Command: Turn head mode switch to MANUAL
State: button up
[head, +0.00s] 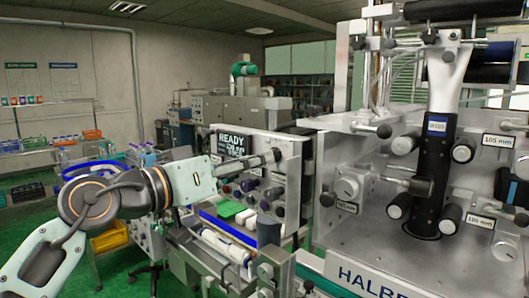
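My gripper (272,158) reaches in from the left on my pale arm. Its dark fingers point right, in front of the upper part of a grey control panel (292,172). The fingers overlap in this view, so I cannot tell whether they are open or shut, or whether they touch the panel.
A display (233,143) reading READY is left of the fingers. The large silver machine (380,245), with protruding black-and-silver knobs and rollers, fills the right side. A roller unit (225,245) stands below the panel. Racks of bottles (80,140) stand at the left on green floor.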

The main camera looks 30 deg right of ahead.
jog(key=shift+p+x, duration=0.35)
jog(key=shift+x, duration=1.55)
grip_shut()
